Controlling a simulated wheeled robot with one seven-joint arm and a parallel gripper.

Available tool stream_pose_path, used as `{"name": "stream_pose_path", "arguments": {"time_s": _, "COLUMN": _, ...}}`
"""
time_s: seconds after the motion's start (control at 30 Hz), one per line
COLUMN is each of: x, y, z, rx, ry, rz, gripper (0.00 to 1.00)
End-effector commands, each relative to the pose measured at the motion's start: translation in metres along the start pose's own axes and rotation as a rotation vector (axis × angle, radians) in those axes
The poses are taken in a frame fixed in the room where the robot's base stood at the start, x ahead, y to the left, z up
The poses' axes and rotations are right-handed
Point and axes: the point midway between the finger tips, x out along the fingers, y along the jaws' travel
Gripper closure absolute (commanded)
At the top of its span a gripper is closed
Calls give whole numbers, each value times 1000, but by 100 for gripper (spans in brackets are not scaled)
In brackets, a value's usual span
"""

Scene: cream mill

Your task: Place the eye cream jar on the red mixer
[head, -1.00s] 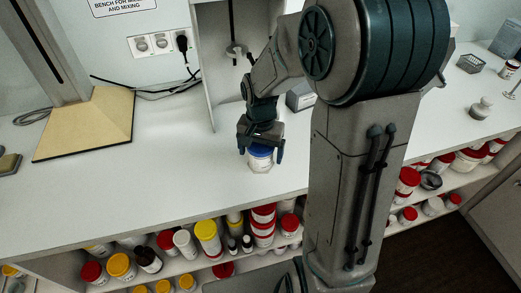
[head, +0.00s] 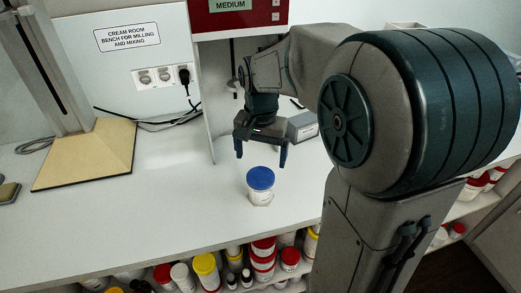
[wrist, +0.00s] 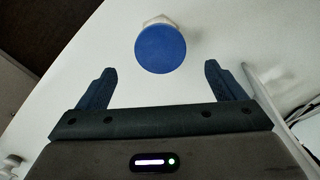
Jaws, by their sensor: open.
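A white jar with a blue lid (head: 260,184) stands upright on the white bench, near its front edge. Its label is too small to read, so I cannot confirm it is the eye cream. My gripper (head: 261,159) is open and empty, behind the jar and apart from it. In the wrist view the blue lid (wrist: 160,49) lies ahead of the open fingers, centred between them, with a pale edge of the jar behind it. The red mixer (head: 238,19) is at the top of the head view, its upper part cut off, with a "MEDIUM" label.
A beige board with a metal column (head: 85,158) stands on the left. A grey box (head: 302,127) is on the bench right of my gripper. Shelves of lidded jars (head: 205,265) lie below the front edge. The bench left of the blue-lidded jar is clear.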

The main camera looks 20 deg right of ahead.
Motion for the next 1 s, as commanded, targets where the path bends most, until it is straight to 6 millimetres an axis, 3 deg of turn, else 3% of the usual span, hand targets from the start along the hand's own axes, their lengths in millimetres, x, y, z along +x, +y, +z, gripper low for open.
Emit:
{"name": "stream_pose_path", "arguments": {"time_s": 0.23, "x": -15, "y": 9, "z": 16, "rx": -65, "ry": 31, "rz": -9, "gripper": 11}}
{"name": "stream_pose_path", "arguments": {"time_s": 0.43, "x": -19, "y": 40, "z": 61, "rx": -276, "ry": 124, "rz": -35, "gripper": 11}}
{"name": "stream_pose_path", "arguments": {"time_s": 0.7, "x": -7, "y": 74, "z": 110, "rx": -529, "ry": 230, "rz": -70, "gripper": 11}}
{"name": "stream_pose_path", "arguments": {"time_s": 1.0, "x": -1, "y": 82, "z": 121, "rx": -594, "ry": 255, "rz": -78, "gripper": 11}}
